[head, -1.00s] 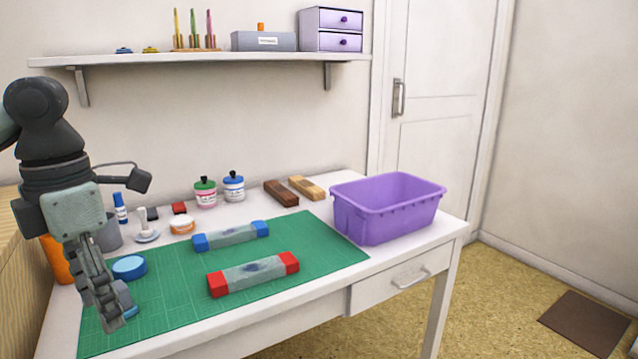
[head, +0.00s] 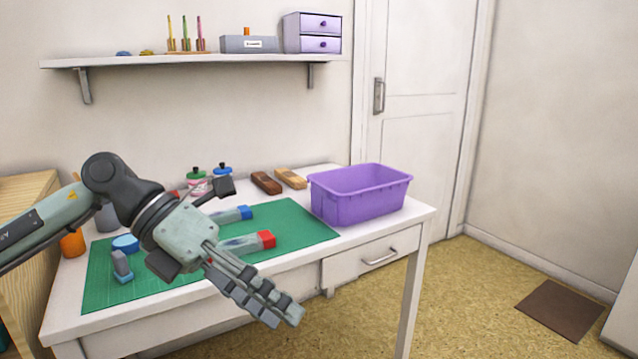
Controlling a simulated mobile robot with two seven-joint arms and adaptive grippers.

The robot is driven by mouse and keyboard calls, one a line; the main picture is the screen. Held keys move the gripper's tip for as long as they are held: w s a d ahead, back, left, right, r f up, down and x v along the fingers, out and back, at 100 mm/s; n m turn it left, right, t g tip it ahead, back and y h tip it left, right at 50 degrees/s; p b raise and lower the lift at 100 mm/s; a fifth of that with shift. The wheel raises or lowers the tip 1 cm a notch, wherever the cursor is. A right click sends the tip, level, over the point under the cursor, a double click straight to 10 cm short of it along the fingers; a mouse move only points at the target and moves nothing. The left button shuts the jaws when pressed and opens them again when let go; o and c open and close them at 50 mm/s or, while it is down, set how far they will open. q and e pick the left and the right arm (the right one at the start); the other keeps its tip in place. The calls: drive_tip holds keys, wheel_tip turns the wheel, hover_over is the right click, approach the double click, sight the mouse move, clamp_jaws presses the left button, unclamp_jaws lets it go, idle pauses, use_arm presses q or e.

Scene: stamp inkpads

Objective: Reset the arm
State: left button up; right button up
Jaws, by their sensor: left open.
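My left gripper (head: 283,312) is open and empty, held out in front of the table's front edge, with its fingers pointing down and right. A small grey stamp with a blue base (head: 122,267) stands on the left part of the green mat (head: 305,230), apart from the gripper. A blue-ended inkpad (head: 245,213) and a red-ended inkpad (head: 266,240) lie on the mat, both partly hidden behind my left arm. A round blue thing (head: 125,243) sits at the mat's back left. My right gripper is not in view.
A purple bin (head: 360,205) stands at the table's right end. Two wooden blocks (head: 266,183) and jars (head: 222,170) are at the back, the jars partly hidden. An orange cup (head: 72,244) is at the left.

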use_arm(q)
drive_tip(key=w+d+r+n+t+h, duration=0.2)
drive_tip(key=w+d+r+n+h, duration=0.25)
drive_tip(key=d+h, duration=0.3)
drive_tip(key=w+a+n+t+h, duration=0.2)
drive_tip(key=w+a+n+t, duration=0.2)
drive_tip(key=w+n+t, duration=0.7)
drive_tip(key=w+a+f+n+t+y, duration=0.3)
drive_tip(key=a+f+n+y, duration=0.4)
drive_tip(key=f+n, duration=0.25)
drive_tip(key=w+a+f+n+t+y, duration=0.2)
drive_tip(key=a+f+n+t+y, duration=0.2)
drive_tip(key=a+f+n+y, duration=0.5)
drive_tip(key=s+a+f+n+g+y, duration=0.25)
drive_tip(key=s+f, duration=0.25)
drive_tip(key=f, duration=0.6)
drive_tip(key=s+a+f+n+g+y, duration=0.2)
drive_tip(key=s+a+f+n+g, duration=0.15)
drive_tip(key=f, duration=0.75)
drive_tip(key=s+a+f+n+g, duration=0.1)
drive_tip(key=s+f+g, duration=0.3)
drive_tip(key=s+f, duration=0.4)
drive_tip(key=s+a+f+n+g, duration=0.1)
drive_tip(key=s+f+g, duration=0.4)
drive_tip(key=s, duration=1.2)
wheel_tip(320, 180, down, 4)
drive_tip(key=shift+a+f+n, duration=0.1)
drive_tip(key=shift+a+n, duration=0.1)
drive_tip(key=shift+n, duration=0.1)
